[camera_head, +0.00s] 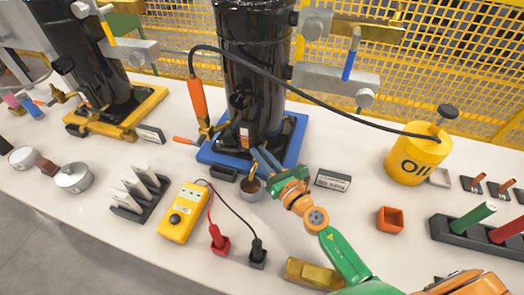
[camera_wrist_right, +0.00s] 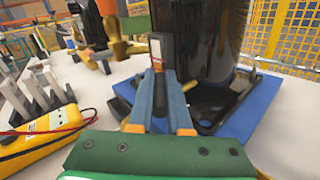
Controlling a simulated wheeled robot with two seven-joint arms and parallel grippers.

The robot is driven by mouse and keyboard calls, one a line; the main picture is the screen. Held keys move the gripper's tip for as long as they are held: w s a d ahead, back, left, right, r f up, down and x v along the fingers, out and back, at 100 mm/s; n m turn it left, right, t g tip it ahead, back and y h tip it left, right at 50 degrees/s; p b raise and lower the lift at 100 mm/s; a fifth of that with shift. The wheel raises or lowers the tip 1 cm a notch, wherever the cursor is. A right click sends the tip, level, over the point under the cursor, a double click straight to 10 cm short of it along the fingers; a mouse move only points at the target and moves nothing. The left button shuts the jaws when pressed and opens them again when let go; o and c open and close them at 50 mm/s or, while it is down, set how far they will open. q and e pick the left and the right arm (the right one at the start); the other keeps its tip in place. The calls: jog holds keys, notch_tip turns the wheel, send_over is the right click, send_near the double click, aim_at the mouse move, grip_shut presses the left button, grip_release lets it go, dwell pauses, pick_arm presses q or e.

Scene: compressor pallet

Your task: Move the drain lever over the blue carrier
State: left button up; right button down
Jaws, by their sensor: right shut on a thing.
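The blue carrier (camera_head: 218,157) lies under the middle black compressor (camera_head: 250,85) and also shows in the wrist view (camera_wrist_right: 262,123). My right gripper (camera_head: 256,157) is at its front edge, low before the compressor. In the wrist view its fingers (camera_wrist_right: 160,75) are closed together on a thin part, which I take as the drain lever. A small yellowish bit (camera_wrist_right: 188,87) shows beside the fingers; the rest of the part is hidden. A metal cup (camera_head: 251,190) with brown content stands just below the fingers. My left gripper is out of view.
A yellow meter (camera_head: 183,212) with red and black leads stands left of my right arm. A labelled block (camera_head: 333,181), orange box (camera_head: 390,220) and yellow oil can (camera_head: 417,160) stand right. A black hose hangs above.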

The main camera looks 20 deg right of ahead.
dwell(0.4)
jog(key=c, duration=0.9)
grip_release()
jog(key=shift+o, duration=0.2)
jog(key=shift+s, duration=0.1)
jog(key=b+v, duration=0.1)
jog(key=v, duration=0.6)
jog(key=shift+r, duration=0.1)
